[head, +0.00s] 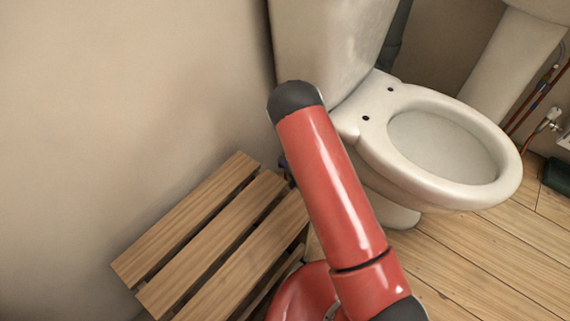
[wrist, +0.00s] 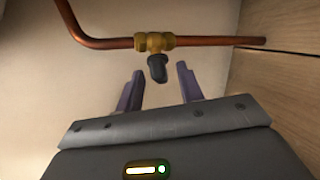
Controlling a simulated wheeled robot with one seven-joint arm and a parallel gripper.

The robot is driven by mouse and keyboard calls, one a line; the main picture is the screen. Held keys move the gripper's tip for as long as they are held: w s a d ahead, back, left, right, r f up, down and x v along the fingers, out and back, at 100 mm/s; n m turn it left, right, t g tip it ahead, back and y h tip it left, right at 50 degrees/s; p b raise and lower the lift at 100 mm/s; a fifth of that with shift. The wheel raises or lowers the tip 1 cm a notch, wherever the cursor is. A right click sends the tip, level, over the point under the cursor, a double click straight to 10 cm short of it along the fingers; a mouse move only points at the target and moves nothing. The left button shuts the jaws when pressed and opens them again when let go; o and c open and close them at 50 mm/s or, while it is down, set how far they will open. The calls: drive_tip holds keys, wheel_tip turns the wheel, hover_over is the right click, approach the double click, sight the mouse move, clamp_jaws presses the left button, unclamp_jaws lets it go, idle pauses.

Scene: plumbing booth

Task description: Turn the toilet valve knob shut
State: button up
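The valve is a brass fitting (wrist: 153,42) on a copper pipe, with a dark grey knob (wrist: 158,68) at its front, seen in the wrist view. My gripper (wrist: 159,78) is open, with its two dark fingers spread to the left and right of the knob. The knob shows in the gap between the fingertips, and no contact shows. I cannot tell how deep the fingertips reach along the knob. In the head view the valve is hidden, and most of my gripper is hidden behind my red arm. The toilet (head: 433,150) stands right of my arm.
The copper pipe (wrist: 210,41) runs along the pale wall and bends at the left. A wooden slatted bench (head: 205,235) stands left of my arm in the head view. Wooden floor (head: 470,262) lies open in front of the toilet. Thin pipes and a dark green object (head: 556,176) are at the far right.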

drive_tip(key=shift+x, duration=1.05)
drive_tip(key=shift+c, duration=0.5)
drive_tip(key=c, duration=0.7)
drive_tip(key=shift+d+f+m+t+y, duration=0.1)
drive_tip(key=shift+f+m+t+y, duration=0.05)
drive_tip(key=shift+m+t+y, duration=0.95)
drive_tip(key=shift+m+y, duration=0.1)
drive_tip(key=shift+m, duration=0.3)
drive_tip(key=o, duration=0.8)
